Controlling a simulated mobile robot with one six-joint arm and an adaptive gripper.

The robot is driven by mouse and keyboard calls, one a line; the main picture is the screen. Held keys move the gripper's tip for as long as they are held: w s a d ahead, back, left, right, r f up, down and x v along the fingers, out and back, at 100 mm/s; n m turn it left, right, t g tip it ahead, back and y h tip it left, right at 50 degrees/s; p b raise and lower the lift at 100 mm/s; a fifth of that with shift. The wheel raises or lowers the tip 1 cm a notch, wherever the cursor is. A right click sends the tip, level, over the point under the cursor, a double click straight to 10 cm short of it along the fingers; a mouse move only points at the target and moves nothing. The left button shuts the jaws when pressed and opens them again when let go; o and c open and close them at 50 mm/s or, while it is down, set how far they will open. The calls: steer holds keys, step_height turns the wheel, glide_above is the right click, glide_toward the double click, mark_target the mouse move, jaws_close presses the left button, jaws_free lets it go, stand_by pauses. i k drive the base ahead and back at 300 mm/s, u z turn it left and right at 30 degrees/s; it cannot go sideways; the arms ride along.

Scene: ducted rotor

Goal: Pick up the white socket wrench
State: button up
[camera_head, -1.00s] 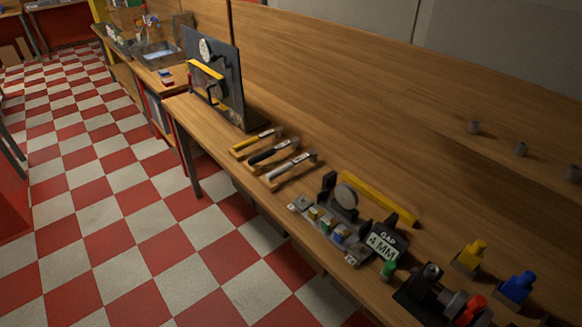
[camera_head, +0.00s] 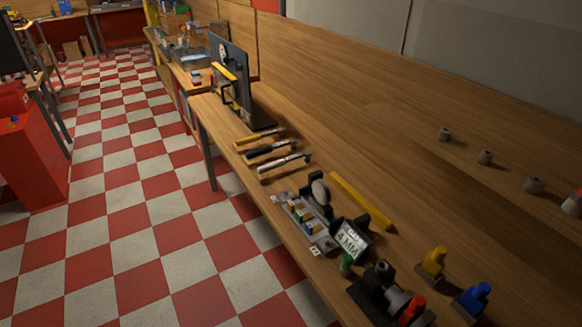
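Three socket-wrench-like tools lie side by side across a low wooden rack on the long workbench (camera_head: 330,110), left of the middle of the view. The white socket wrench (camera_head: 283,162) is the nearest of the three. A black-handled one (camera_head: 268,148) lies just behind it, and a yellow one (camera_head: 258,136) is farthest back. The white wrench lies apart from the others with a narrow gap. My gripper is not in view.
A dark upright panel (camera_head: 228,72) stands behind the tools. Nearer are a "4 MM" gap block (camera_head: 350,239), a yellow bar (camera_head: 360,200), and yellow (camera_head: 433,262) and blue (camera_head: 474,298) pieces. The checkered floor (camera_head: 130,215) left of the bench is clear.

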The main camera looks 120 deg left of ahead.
mark_target(307, 154)
steer(key=u, duration=0.4)
steer(key=i, duration=0.2)
steer(key=u, duration=1)
steer(key=k, duration=0.15)
steer(key=u, duration=2.7)
